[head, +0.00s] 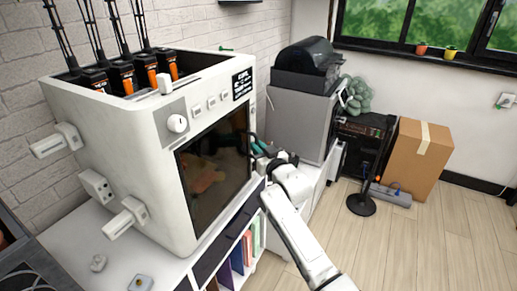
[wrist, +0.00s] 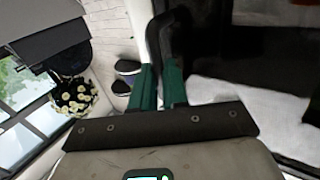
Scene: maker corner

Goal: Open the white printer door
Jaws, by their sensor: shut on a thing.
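The white printer (head: 150,185) stands on a white cabinet at the left of the head view. Its door (head: 215,170) is a dark, see-through panel on the front face and looks closed or nearly so. Orange shapes show dimly behind it. My gripper (head: 261,147) is at the door's right edge. In the wrist view my gripper's green fingers (wrist: 162,80) are shut on the black door handle (wrist: 168,28), with the dark door panel (wrist: 265,45) to the right. The handle is mostly hidden by my gripper in the head view.
A grey cabinet (head: 298,115) with a black machine (head: 306,62) on top stands right behind my gripper. A cardboard box (head: 418,158) and a black stand (head: 362,203) are on the floor. Books (head: 240,252) fill the shelf below the printer. The wooden floor (head: 440,245) at right is clear.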

